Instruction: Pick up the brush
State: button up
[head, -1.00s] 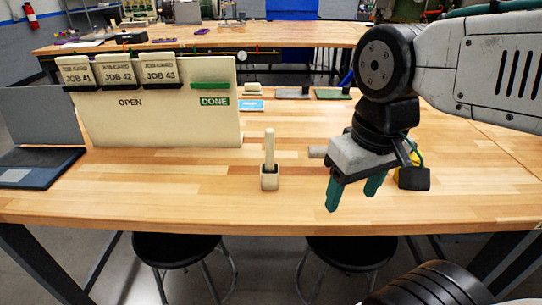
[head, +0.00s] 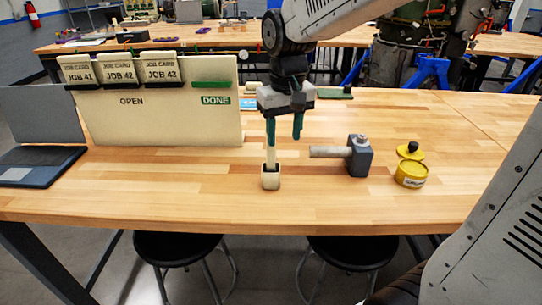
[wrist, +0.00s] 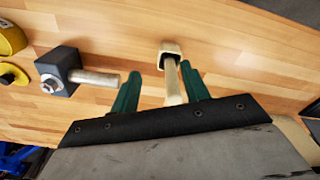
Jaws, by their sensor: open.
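The brush (head: 271,157) stands upright with its pale wooden handle up and its lower end in a small cream cup (head: 270,180). My gripper (head: 284,140) is open, pointing down at the handle's upper part. In the head view its left green finger covers the top of the handle. In the wrist view the brush handle (wrist: 173,85) shows between the two fingers of my gripper (wrist: 157,78), closer to the right one, and the cup (wrist: 170,50) lies beyond the fingertips. I cannot tell whether a finger touches the handle.
A grey mallet (head: 358,158) lies to the right, with a yellow tin (head: 411,175) beyond it. A job-card board (head: 160,120) stands behind left, a laptop (head: 40,165) at the far left. The bench front (head: 330,205) is clear.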

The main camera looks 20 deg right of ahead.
aim_at(271, 158)
jog(key=shift+t, duration=0.6)
jog(key=w+f, duration=0.1)
jog(key=f, duration=0.1)
jog(key=w+f, duration=0.2)
jog(key=w+a+f, duration=0.1)
jog(key=w+f, duration=0.1)
grip_shut()
